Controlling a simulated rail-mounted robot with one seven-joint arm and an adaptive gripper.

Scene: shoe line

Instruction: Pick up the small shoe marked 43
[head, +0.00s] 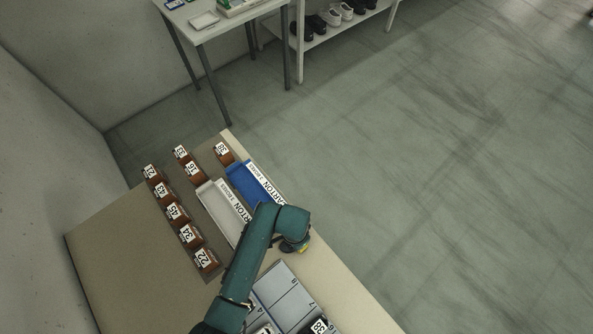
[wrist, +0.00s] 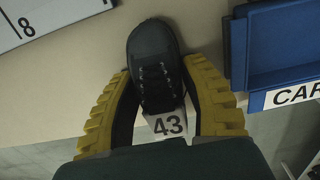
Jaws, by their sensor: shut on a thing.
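The small dark shoe (wrist: 152,45) with grey laces shows in the wrist view, with a white tag reading 43 (wrist: 168,125) at its near end. My gripper (wrist: 160,75) is shut on the shoe, with one yellow ribbed finger on each side of it. In the head view my gripper (head: 300,247) is over the table's right edge, right of the cartons, partly hidden by my arm. The shoe cannot be made out in the head view.
A blue carton (head: 241,178) and a white carton (head: 218,202) lie on the table, left of my arm. Several brown blocks with numbered tags (head: 178,212) stand farther left. A grey numbered, divided tray (head: 285,287) is nearer. Open floor is at the right.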

